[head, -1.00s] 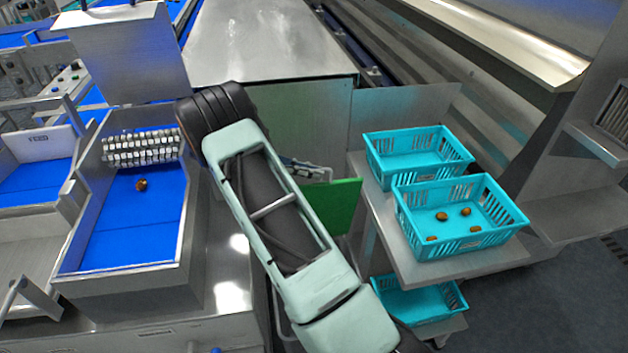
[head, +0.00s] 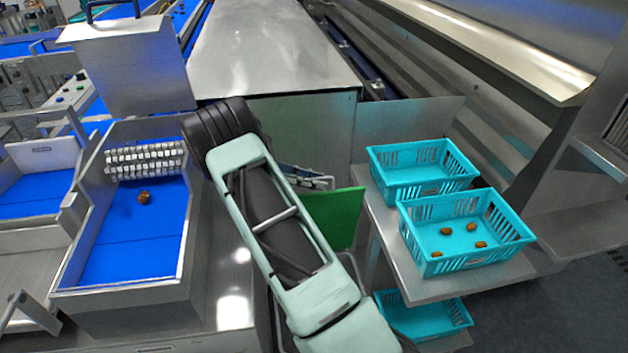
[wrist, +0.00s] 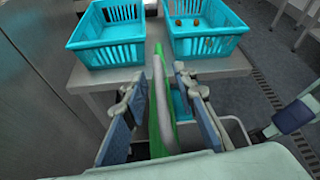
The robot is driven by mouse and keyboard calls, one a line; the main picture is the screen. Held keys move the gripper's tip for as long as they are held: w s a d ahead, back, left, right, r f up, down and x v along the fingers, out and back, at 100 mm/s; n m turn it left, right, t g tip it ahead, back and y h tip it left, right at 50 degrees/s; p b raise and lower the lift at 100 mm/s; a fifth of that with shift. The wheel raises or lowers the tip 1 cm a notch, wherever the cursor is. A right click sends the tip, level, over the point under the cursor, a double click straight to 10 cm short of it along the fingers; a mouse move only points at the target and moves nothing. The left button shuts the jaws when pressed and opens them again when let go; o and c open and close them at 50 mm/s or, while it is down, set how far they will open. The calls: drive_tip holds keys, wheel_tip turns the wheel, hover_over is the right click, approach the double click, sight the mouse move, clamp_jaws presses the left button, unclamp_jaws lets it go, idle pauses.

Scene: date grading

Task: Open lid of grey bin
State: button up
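A green panel (head: 337,216), which looks like the bin's lid, stands steeply tilted just right of my arm in the head view. In the wrist view the green panel (wrist: 158,95) is seen nearly edge-on, with a pale grey bar along it. My gripper (wrist: 160,88) has its two blue-grey fingers apart, one on each side of the panel and bar, with gaps showing.
A metal cart (head: 398,255) stands close on the right with two turquoise baskets, an empty one (head: 420,183) and one holding several dates (head: 440,262). Another turquoise basket (head: 430,318) is on its lower shelf. A blue-floored metal tray (head: 130,255) with one date is left of my arm.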

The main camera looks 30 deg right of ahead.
wheel_tip(320, 180, up, 10)
drive_tip(key=shift+r, duration=0.1)
idle(0.4)
